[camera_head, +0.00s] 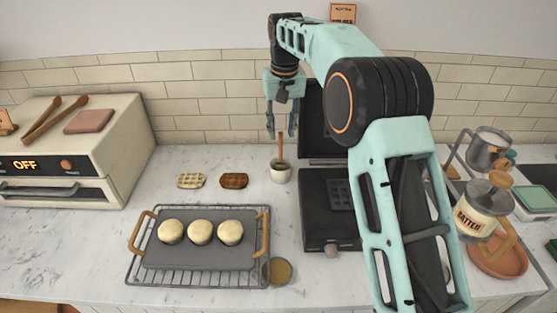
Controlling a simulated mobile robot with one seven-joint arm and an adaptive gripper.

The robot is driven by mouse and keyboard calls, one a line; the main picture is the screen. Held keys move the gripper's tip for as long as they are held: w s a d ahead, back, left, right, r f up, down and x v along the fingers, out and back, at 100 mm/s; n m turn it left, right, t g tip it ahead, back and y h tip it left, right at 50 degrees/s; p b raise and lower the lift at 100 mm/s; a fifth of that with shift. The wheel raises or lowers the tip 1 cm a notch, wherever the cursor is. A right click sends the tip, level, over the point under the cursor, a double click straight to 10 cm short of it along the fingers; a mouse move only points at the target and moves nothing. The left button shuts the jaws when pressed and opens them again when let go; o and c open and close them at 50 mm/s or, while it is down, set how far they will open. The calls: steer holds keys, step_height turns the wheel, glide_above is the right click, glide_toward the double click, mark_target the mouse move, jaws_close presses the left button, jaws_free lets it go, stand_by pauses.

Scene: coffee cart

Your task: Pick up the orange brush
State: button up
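The brush (281,148) has an orange-brown handle that stands upright in a small white cup (280,174) on the marble counter. Its bristle end is hidden inside the cup. My gripper (281,134) points down over the cup, with its two fingers apart. The top of the handle shows at about the height of the fingertips, midway between them in the picture. A gap shows on both sides of the handle. I cannot tell from this one view whether the handle is really between the fingers in depth.
An open black waffle iron (329,222) stands right of the cup, partly behind my arm. Two waffles (234,181) lie to the left. A tray (180,256) with three buns sits on a rack in front. A toaster oven (110,140) and a batter jar (478,212) flank the counter.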

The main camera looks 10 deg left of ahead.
mark_target(280, 148)
steer(key=f, duration=0.2)
steer(key=w+f, duration=0.1)
steer(key=f, duration=0.2)
steer(key=w+a+f+p, duration=0.1)
steer(key=f, duration=0.2)
steer(key=shift+s, duration=0.1)
jaws_close()
